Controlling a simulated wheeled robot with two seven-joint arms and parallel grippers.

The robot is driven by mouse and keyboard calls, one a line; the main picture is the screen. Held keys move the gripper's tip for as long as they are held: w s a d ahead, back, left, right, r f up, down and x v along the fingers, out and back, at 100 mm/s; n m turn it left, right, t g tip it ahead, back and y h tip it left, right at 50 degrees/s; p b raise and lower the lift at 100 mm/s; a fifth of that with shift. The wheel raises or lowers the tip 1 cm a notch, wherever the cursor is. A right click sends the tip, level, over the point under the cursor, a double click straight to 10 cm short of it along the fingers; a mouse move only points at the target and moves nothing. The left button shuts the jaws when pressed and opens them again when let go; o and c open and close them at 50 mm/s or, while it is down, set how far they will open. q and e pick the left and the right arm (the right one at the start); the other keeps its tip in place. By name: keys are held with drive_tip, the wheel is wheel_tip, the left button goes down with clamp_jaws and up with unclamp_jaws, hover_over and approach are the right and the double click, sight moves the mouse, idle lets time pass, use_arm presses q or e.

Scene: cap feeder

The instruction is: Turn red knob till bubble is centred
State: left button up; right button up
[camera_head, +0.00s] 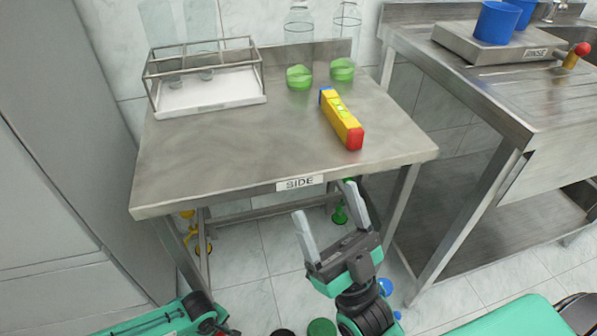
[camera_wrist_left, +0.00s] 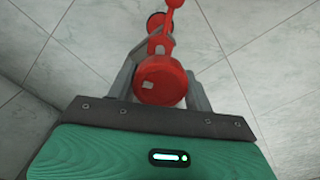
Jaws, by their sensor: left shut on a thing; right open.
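The red knob (camera_wrist_left: 160,80) fills the middle of the left wrist view, with a thinner red stem above it. My left gripper (camera_wrist_left: 159,62) is shut on it, one grey finger on each side. In the head view the red knob and my left fingers are not visible. A yellow spirit level (camera_head: 342,118) with a red near end and blue far end lies on the steel table (camera_head: 230,155). Its green vial (camera_head: 341,106) is too small to read the bubble. My right gripper (camera_head: 326,202) is open and empty before the table's front edge.
A wire rack (camera_head: 205,72) and two bottles with green liquid (camera_head: 299,76) (camera_head: 343,70) stand at the table's back. Yellow (camera_head: 190,214), green (camera_head: 339,214) and blue (camera_head: 386,287) parts show low around the table legs. A second steel table (camera_head: 500,90) stands right.

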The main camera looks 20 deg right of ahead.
use_arm(q)
drive_tip(key=o, duration=1)
drive_tip(key=shift+d, duration=0.1)
